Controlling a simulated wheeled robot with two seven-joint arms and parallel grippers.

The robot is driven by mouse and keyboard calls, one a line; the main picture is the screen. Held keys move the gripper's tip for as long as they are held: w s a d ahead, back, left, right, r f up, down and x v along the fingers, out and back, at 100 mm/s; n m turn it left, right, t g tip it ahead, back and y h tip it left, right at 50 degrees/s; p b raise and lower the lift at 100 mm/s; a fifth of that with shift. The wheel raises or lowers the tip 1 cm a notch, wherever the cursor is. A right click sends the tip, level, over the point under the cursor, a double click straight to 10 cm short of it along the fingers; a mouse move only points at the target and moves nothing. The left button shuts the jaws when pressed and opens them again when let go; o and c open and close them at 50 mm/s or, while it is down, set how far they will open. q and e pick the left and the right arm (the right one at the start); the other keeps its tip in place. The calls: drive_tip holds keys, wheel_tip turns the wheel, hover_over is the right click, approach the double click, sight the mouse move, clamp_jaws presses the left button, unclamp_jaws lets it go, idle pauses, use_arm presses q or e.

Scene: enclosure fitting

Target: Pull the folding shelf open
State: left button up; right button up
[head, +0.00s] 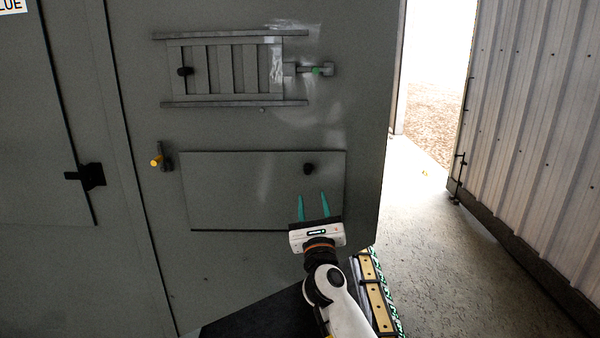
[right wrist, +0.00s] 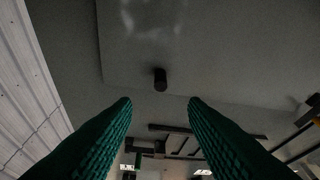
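The folding shelf (head: 240,190) is a flat grey panel that lies flush against the grey enclosure wall. A small black knob (head: 308,168) sticks out near its upper right corner. My right gripper (head: 312,197) has two teal fingers, spread apart and empty. In the head view it shows just below the knob, in front of the panel's lower right part. In the right wrist view the shelf panel (right wrist: 225,50) fills the upper part, and the knob (right wrist: 160,79) shows beyond the open fingertips (right wrist: 160,103), apart from them. My left gripper is not in view.
A slatted sliding cover (head: 225,70) with a green-marked latch (head: 318,71) is above the shelf. A yellow-tipped handle (head: 157,161) is left of it, and a black door handle (head: 88,176) farther left. A corrugated wall (head: 535,120) and clear floor (head: 450,250) are at right.

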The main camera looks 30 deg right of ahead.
sight(308, 172)
drive_tip(key=p+x, duration=0.1)
drive_tip(key=x, duration=0.9)
drive_tip(key=shift+w+d+r, duration=0.1)
drive_tip(key=shift+w+d, duration=0.05)
drive_tip(key=shift+w, duration=0.25)
drive_tip(key=shift+c, duration=0.6)
clamp_jaws()
